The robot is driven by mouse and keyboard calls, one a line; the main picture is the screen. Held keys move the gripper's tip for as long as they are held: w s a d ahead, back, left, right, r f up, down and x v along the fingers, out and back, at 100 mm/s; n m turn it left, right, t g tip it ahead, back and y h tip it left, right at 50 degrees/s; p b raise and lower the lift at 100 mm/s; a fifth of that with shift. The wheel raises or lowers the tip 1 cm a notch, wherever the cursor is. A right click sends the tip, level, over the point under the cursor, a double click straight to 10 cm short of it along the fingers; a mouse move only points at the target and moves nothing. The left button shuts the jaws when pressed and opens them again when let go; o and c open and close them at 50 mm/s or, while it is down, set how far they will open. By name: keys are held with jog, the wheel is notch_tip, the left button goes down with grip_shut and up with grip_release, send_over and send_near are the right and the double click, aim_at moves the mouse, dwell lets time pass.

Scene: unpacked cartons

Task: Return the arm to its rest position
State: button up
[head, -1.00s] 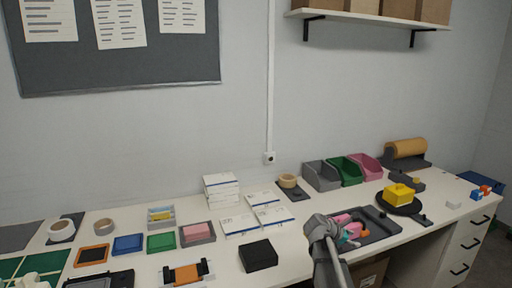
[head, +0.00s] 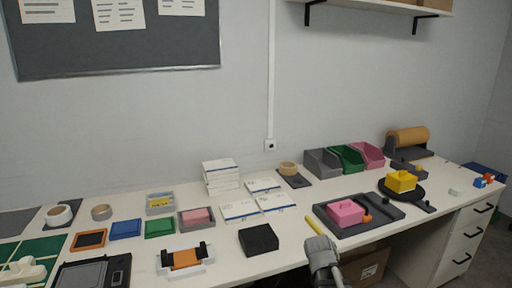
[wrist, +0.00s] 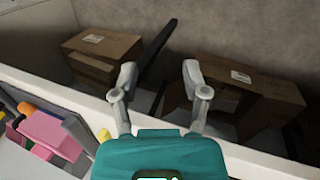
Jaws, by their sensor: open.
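My gripper (head: 322,258) is at the front edge of the desk in the head view, low in the picture, with my arm running off the bottom edge. In the wrist view its two fingers (wrist: 160,82) stand wide apart with nothing between them. They point past the desk edge toward cartons below. The pink box (head: 345,211) sits in the dark tray (head: 386,214), apart from my gripper; it also shows at the left of the wrist view (wrist: 48,133). A yellow stick (head: 315,226) lies on the desk just beyond my gripper.
Brown cartons (wrist: 105,52) stand below the desk edge, one also at the right (wrist: 230,75). A black box (head: 259,239) is left of my gripper. A yellow block (head: 400,181) sits on a black disc at the right. White boxes (head: 240,210) fill the desk's middle.

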jog(key=s+a+f+m+g+y+b, duration=0.1)
jog(key=s+a+f+m+y+b, duration=0.15)
jog(key=s+a+m+y, duration=0.3)
notch_tip(320, 180, up, 14)
jog(key=s+h+p, duration=0.1)
jog(key=h+p, duration=0.1)
jog(key=p, duration=1.3)
jog(key=shift+s+a+p, duration=0.15)
jog(key=shift+a+p, duration=0.15)
jog(key=shift+a, duration=0.1)
